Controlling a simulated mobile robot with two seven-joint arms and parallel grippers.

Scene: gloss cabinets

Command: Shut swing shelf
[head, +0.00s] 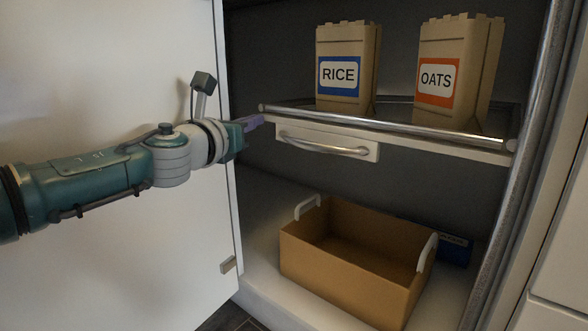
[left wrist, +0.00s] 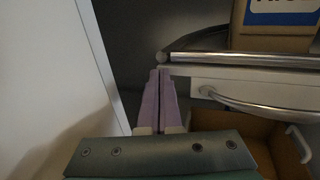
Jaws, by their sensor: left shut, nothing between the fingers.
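The swing shelf (head: 400,132) shows in the head view inside an open cabinet, with a metal rail along its front and a white front plate (head: 290,134) bearing a curved metal handle (head: 322,146). The handle also shows in the left wrist view (left wrist: 255,105), right of my fingers. My right gripper is in neither view.
A white cabinet door (head: 110,80) stands open at the left, behind my left arm. A brown open box (head: 340,285) with white handles sits on the cabinet floor below the shelf. A blue item (head: 455,249) lies behind it. A metal post (head: 520,160) stands at the right.

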